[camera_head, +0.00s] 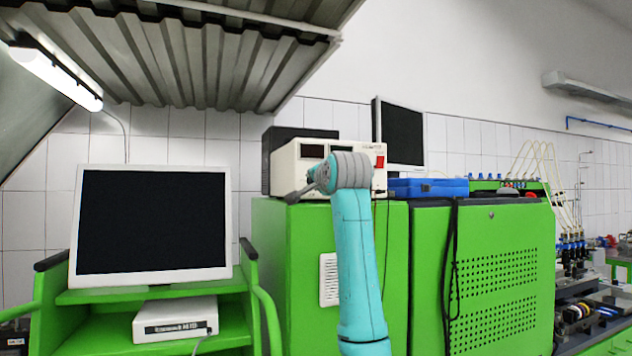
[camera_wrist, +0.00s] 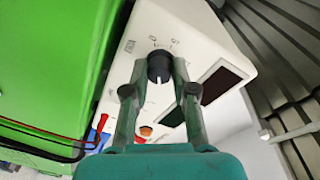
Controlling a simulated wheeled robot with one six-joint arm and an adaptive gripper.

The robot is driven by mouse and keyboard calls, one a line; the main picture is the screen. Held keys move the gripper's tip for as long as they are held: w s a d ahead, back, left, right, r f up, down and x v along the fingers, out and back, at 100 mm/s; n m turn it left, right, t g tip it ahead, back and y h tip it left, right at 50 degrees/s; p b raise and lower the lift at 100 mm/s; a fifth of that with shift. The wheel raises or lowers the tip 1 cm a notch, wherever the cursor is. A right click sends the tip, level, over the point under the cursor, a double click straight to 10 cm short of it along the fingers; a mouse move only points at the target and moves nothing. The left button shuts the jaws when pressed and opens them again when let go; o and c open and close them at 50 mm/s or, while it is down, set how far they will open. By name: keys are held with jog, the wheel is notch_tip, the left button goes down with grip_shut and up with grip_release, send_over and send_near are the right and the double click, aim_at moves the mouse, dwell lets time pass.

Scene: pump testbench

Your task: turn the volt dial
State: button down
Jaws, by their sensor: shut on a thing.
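The white power supply box (camera_head: 284,165) stands on top of the green cabinet, with dark display windows on its front. In the wrist view, its panel (camera_wrist: 192,40) shows a black dial (camera_wrist: 158,64) with a white pointer line. My gripper (camera_wrist: 158,68) has its two fingers on either side of this dial and is shut on it. In the head view, my gripper (camera_head: 296,195) reaches the box's front at the lower left, and my wrist hides part of the panel. The dial itself is hidden there. I cannot read a volt label.
A red switch (camera_head: 380,162) is at the box's right. A blue case (camera_head: 428,188) and a monitor (camera_head: 400,135) stand nearby. A corrugated hood (camera_head: 190,60) hangs above.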

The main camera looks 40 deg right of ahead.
jog(key=m, duration=0.4)
jog(key=shift+f+g, duration=0.1)
jog(key=shift+g, duration=0.2)
dwell(0.3)
jog(key=c, duration=0.9)
grip_release()
jog(key=shift+c, duration=0.2)
jog(key=v, duration=1.2)
jog(key=shift+d, duration=0.2)
jog(key=shift+s, duration=0.1)
